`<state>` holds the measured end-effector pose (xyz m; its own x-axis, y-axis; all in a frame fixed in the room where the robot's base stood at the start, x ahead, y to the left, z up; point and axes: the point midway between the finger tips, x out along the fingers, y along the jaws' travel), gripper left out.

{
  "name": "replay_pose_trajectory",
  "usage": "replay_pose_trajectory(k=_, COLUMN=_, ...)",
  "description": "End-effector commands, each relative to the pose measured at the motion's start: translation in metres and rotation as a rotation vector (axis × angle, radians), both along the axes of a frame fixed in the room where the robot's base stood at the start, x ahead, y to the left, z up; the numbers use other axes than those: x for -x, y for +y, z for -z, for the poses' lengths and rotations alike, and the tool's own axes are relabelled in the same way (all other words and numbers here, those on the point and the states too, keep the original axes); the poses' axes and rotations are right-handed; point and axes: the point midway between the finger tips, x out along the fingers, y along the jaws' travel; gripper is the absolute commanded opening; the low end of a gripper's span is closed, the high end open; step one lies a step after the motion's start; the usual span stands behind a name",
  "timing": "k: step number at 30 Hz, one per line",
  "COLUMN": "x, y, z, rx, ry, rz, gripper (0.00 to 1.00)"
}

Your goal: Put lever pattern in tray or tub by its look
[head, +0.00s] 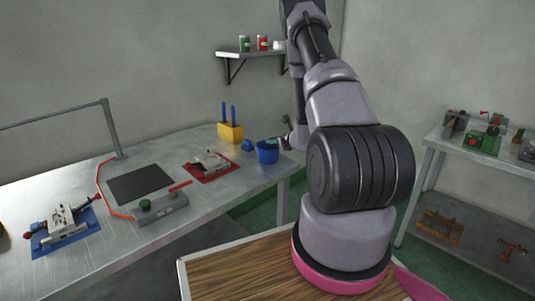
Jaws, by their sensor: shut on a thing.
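My gripper (281,142) is over the right end of the metal bench, at the rim of a blue tub (267,156). It is shut on a small teal-green piece (270,141), which appears to be the lever pattern. The piece shows just above the tub's opening. Its shape and surface are too small to judge, and my gripper's fingers are hard to make out. I cannot tell whether the piece touches the tub. No tray is clearly recognisable; a flat dark mat (141,184) lies mid-bench.
A red mat with a metal die (208,163), a yellow block with blue posts (230,133), a small blue object (248,145), a grey unit with a green knob (163,208) and a blue mat with another die (65,225) occupy the bench (115,245). A shelf rack (470,215) stands right.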

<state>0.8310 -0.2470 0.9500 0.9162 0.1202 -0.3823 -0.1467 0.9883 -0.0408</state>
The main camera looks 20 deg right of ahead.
Motion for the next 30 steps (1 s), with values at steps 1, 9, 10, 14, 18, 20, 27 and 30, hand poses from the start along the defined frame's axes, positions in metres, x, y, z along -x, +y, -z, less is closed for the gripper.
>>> replay_pose_trajectory(k=1, x=0.0, y=0.0, z=0.0, rx=0.0, ry=0.0, rz=0.0, gripper=0.0)
replay_pose_trajectory(k=9, x=0.0, y=0.0, z=0.0, rx=0.0, ry=0.0, rz=0.0, gripper=0.73)
replay_pose_trajectory(k=10, x=0.0, y=0.0, z=0.0, rx=0.0, ry=0.0, rz=0.0, gripper=0.73)
replay_pose_trajectory(k=14, x=0.001, y=0.0, z=-0.001, rx=0.0, ry=0.0, rz=0.0, gripper=0.73)
replay_pose_trajectory(k=18, x=0.013, y=-0.002, z=-0.006, rx=0.001, ry=0.001, rz=0.001, gripper=0.73)
replay_pose_trajectory(k=20, x=0.022, y=-0.004, z=-0.01, rx=0.001, ry=0.001, rz=0.002, gripper=0.73)
replay_pose_trajectory(k=27, x=0.067, y=-0.01, z=-0.029, rx=0.0, ry=0.0, rz=0.002, gripper=0.73)
replay_pose_trajectory(k=30, x=0.082, y=-0.011, z=-0.035, rx=0.0, ry=0.001, rz=0.002, gripper=0.73)
